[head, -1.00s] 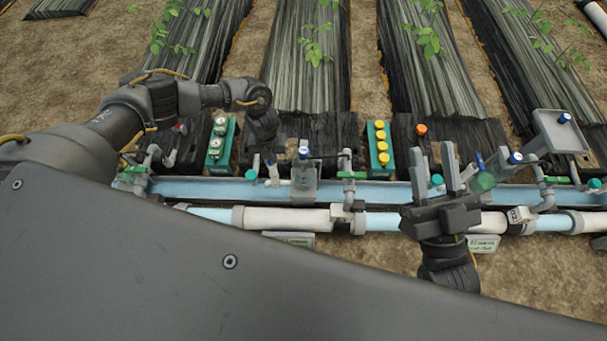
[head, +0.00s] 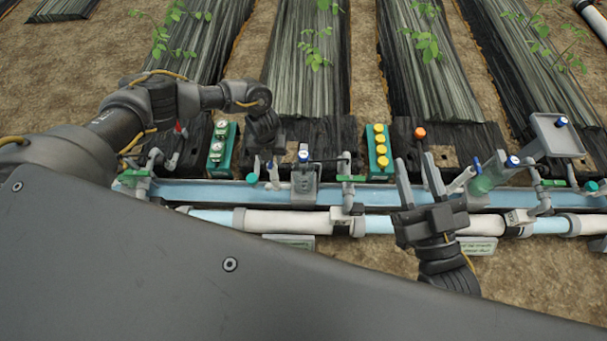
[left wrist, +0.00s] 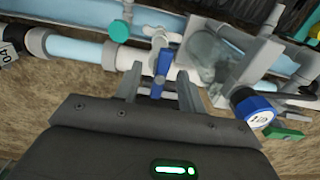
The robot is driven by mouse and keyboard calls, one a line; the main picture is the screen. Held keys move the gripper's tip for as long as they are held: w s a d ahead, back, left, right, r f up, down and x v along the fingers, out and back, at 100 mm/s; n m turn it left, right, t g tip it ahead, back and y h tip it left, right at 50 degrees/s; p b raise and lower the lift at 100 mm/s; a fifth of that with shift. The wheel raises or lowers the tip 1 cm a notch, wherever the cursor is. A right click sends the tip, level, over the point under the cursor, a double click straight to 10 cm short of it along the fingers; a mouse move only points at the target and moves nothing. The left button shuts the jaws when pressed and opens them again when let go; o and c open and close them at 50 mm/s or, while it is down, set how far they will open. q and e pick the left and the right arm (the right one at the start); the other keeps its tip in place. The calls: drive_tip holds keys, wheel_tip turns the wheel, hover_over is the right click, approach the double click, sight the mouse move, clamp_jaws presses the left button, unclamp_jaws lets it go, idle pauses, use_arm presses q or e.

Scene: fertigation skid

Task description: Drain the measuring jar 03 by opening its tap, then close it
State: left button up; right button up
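A clear measuring jar (left wrist: 215,55) stands right of my left gripper in the left wrist view; in the head view it appears to be the grey-framed jar (head: 305,182). I cannot read which jar is 03. A tap with a blue lever (left wrist: 162,65) is between the two fingers of my left gripper (left wrist: 158,84), with gaps on both sides. That gripper is open; its fingers are hard to make out in the head view. My right gripper (head: 420,180) is open and empty, over the front of the skid. A greenish jar (head: 485,180) is to its right.
A teal knob (left wrist: 119,32) and a blue cap (left wrist: 252,108) flank the tap. A pipe (head: 285,221) runs along the front. Behind are a box with yellow caps (head: 379,152), a gauge box (head: 221,148) and an orange knob (head: 420,132). A grey tray (head: 555,135) stands at right.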

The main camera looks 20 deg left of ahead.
use_arm(q)
wheel_tip(320, 180, up, 3)
drive_tip(key=shift+f+p, duration=0.2)
drive_tip(key=shift+p, duration=0.65)
drive_tip(key=shift+r+p, duration=0.85)
drive_tip(key=shift+r, duration=0.05)
use_arm(e)
drive_tip(key=d+f+m+g+h, duration=0.2)
drive_tip(key=d+f+g+h, duration=0.45)
drive_tip(key=f, duration=0.45)
use_arm(q)
wheel_tip(320, 180, up, 2)
drive_tip(key=shift+r+p, duration=0.1)
drive_tip(key=shift+p, duration=0.9)
drive_tip(key=shift+r+p, duration=0.75)
drive_tip(key=shift+r, duration=0.1)
use_arm(e)
drive_tip(key=s+d+f+m+g+h, duration=0.2)
drive_tip(key=s+d+f+g+h, duration=0.1)
drive_tip(key=s+d+f+g, duration=0.4)
drive_tip(key=s+g, duration=0.2)
drive_tip(key=s, duration=0.1)
drive_tip(key=shift+s+d+f+h, duration=0.2)
drive_tip(key=shift+d+h, duration=0.05)
drive_tip(key=shift+h, duration=0.1)
use_arm(q)
drive_tip(key=shift+a, duration=0.1)
use_arm(e)
drive_tip(key=shift+w, duration=0.1)
